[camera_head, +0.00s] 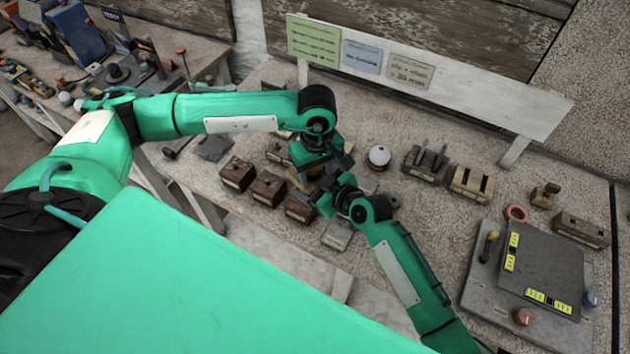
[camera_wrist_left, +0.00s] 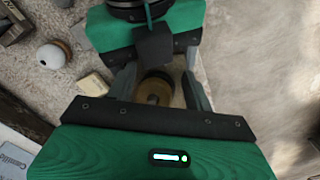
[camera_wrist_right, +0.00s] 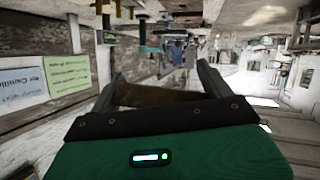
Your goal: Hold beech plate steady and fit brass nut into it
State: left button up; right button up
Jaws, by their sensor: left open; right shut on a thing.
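My right gripper (camera_wrist_right: 158,92) is shut on a brown, wood-coloured piece (camera_wrist_right: 160,97), which spans the gap between its fingers in the right wrist view. It looks like the beech plate. My left gripper (camera_wrist_left: 160,88) is open. Between its fingers in the left wrist view is a rounded golden-brown thing (camera_wrist_left: 157,91), partly hidden; it may be the brass nut, but I cannot tell whether it touches the plate. In the head view my left gripper (camera_head: 318,168) and right gripper (camera_head: 328,200) are close together above the bench and largely hide what is between them.
Several dark brown boxes (camera_head: 267,188) stand left of my grippers. A white ball on a base (camera_head: 379,157), a slotted block (camera_head: 471,184) and a grey panel (camera_head: 541,265) are to the right. A signboard (camera_head: 430,75) runs along the back.

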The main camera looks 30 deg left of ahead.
pick_arm(q)
jog(key=shift+w+a+r, duration=0.1)
jog(key=shift+w+a, duration=0.05)
jog(key=shift+w, duration=0.05)
jog(key=shift+w+a+r, duration=0.2)
jog(key=shift+w+a, duration=0.15)
jog(key=shift+a, duration=0.3)
jog(key=shift+w+a, duration=0.1)
jog(key=c, duration=0.7)
